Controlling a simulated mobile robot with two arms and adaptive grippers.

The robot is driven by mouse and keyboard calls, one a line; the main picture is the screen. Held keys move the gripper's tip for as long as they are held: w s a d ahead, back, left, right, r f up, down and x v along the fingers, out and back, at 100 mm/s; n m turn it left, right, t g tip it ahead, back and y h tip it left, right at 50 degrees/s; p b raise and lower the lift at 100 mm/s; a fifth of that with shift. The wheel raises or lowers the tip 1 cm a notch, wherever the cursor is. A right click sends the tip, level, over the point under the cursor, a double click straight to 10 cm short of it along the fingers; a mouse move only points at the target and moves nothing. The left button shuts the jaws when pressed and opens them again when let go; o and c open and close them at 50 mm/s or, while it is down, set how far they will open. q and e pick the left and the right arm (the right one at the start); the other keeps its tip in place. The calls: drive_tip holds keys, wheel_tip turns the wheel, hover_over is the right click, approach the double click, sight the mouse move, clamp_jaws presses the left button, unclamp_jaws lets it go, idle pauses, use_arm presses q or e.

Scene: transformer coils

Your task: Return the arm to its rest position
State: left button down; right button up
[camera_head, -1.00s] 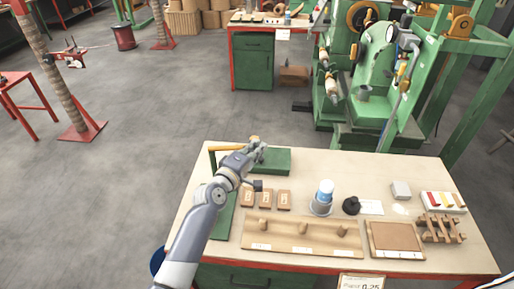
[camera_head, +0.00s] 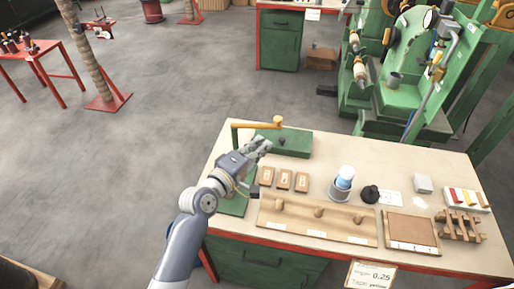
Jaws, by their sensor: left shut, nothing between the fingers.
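My left gripper (camera_head: 262,143) is shut and empty. It hovers above the back left of the workbench (camera_head: 350,152), in front of a green block (camera_head: 290,141) with a yellow-handled crank (camera_head: 256,125). The gripper appears apart from the crank handle. My left arm comes in from the bottom and hides part of a green mat or plate (camera_head: 233,207) at the bench's left edge. My right gripper is not in view.
On the bench are small brown blocks (camera_head: 284,180), a wooden tray with pegs (camera_head: 318,224), a blue-and-white bottle (camera_head: 344,178), a black knob-like item (camera_head: 370,193) and a wooden rack (camera_head: 460,226). A green machine (camera_head: 420,75) stands behind.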

use_arm(q)
drive_tip(key=shift+s+a+r, duration=0.1)
drive_tip(key=shift+s+a, duration=0.3)
drive_tip(key=shift+s, duration=0.2)
